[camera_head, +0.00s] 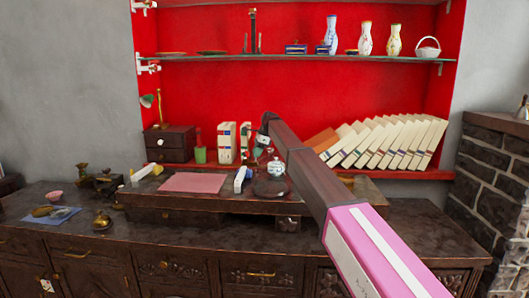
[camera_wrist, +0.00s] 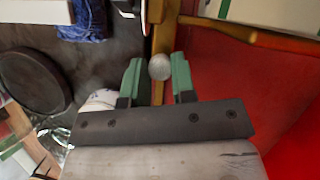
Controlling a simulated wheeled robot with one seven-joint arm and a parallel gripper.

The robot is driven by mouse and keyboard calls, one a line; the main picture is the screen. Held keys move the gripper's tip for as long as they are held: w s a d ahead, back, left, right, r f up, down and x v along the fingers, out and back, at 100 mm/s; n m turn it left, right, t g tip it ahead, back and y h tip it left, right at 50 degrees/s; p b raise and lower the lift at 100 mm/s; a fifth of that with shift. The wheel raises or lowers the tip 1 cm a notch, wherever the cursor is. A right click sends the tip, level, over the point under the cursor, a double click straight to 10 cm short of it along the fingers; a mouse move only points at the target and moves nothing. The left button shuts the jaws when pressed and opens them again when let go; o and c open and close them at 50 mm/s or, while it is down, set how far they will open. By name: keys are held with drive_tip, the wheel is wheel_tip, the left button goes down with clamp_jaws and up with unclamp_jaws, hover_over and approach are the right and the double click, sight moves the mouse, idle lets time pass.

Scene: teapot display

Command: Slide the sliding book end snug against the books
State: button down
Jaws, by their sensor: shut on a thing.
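My gripper (camera_wrist: 160,82) has green fingertips closed on a round pale knob (camera_wrist: 159,66). The knob sits by a narrow golden-brown wooden piece (camera_wrist: 166,35), which appears to be the sliding book end. A second wooden strip (camera_wrist: 232,30) runs across from it, beside a white book (camera_wrist: 285,12). In the head view, my gripper (camera_head: 256,139) is at the lower red shelf, just right of the upright white books (camera_head: 226,142). The book end cannot be made out there. A row of white books (camera_head: 390,143) leans on the shelf's right side, partly behind my arm.
A white teapot (camera_head: 277,167) stands below my forearm, near a dark round plate (camera_head: 270,187). A pink mat (camera_head: 193,182) lies to the left. A green cup (camera_head: 200,155) and dark drawer box (camera_head: 170,143) stand left of the books. Vases (camera_head: 365,38) stand on the glass shelf above.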

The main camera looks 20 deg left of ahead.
drive_tip(key=shift+s+a, duration=0.1)
drive_tip(key=shift+a, duration=0.35)
drive_tip(key=c, duration=0.9)
unclamp_jaws()
drive_tip(key=shift+c, duration=0.2)
drive_tip(key=v, duration=1)
drive_tip(key=shift+r, duration=0.35)
drive_tip(key=shift+d, duration=0.15)
